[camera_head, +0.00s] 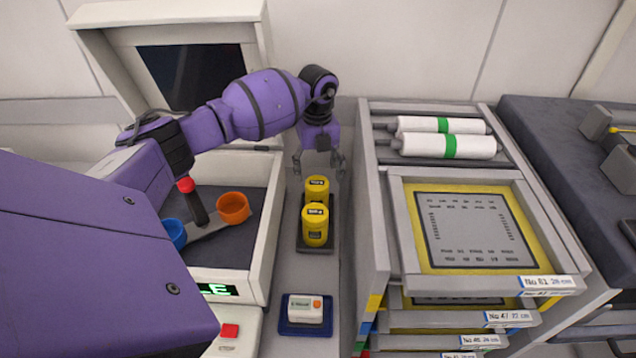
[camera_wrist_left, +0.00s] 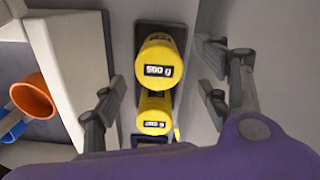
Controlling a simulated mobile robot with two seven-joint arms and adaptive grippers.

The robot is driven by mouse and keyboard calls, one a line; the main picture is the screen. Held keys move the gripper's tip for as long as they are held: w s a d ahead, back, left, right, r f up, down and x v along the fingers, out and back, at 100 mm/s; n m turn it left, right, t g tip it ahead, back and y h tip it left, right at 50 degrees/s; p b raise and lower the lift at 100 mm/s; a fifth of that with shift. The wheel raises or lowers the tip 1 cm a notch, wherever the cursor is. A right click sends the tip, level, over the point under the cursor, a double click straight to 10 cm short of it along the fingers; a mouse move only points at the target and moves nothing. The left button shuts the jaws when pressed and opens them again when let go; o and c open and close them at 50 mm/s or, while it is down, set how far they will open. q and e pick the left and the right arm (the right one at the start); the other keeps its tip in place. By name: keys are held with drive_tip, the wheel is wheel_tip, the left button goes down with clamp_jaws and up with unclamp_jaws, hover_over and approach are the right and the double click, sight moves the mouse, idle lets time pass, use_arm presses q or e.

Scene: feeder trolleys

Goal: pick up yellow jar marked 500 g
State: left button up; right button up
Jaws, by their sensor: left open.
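Two yellow jars with dark labels stand one behind the other in a dark tray (camera_head: 318,249). The far jar (camera_head: 317,186) is the upper one in the left wrist view (camera_wrist_left: 160,58), where its label reads 500 g. The near jar (camera_head: 315,228) is the lower one in the wrist view (camera_wrist_left: 154,112); its label is too small to read surely. My left gripper (camera_head: 319,172) is open and empty, pointing down just behind and above the far jar. In the wrist view its fingers lie apart on either side of the jars, not touching them. My right gripper is out of view.
An orange cup (camera_head: 233,208) and a blue cup (camera_head: 174,233) stand in the console at left. A grey rack (camera_head: 372,200) rises close on the right. A blue tray (camera_head: 305,330) with a small white device lies in front. Bare counter separates tray and jars.

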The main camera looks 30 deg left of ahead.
sight(315, 182)
use_arm(q)
drive_tip(key=shift+f, duration=0.1)
drive_tip(key=shift+s+f+b, duration=0.2)
drive_tip(key=shift+f+b, duration=0.3)
drive_tip(key=shift+f, duration=1.05)
drive_tip(key=f, duration=0.1)
drive_tip(key=f+b, duration=0.2)
drive_tip(key=f, duration=0.1)
drive_tip(key=shift+s, duration=0.25)
drive_tip(key=shift+f+b, duration=0.25)
drive_tip(key=shift+b, duration=0.1)
drive_tip(key=shift+w+a+r, duration=0.1)
drive_tip(key=shift+w+r, duration=0.05)
drive_tip(key=shift+r, duration=0.05)
drive_tip(key=shift+c, duration=0.5)
drive_tip(key=c, duration=1.4)
clamp_jaws()
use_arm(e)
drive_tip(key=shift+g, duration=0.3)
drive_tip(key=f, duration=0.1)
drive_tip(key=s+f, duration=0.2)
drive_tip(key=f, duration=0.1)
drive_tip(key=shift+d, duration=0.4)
use_arm(q)
drive_tip(key=shift+r, duration=0.1)
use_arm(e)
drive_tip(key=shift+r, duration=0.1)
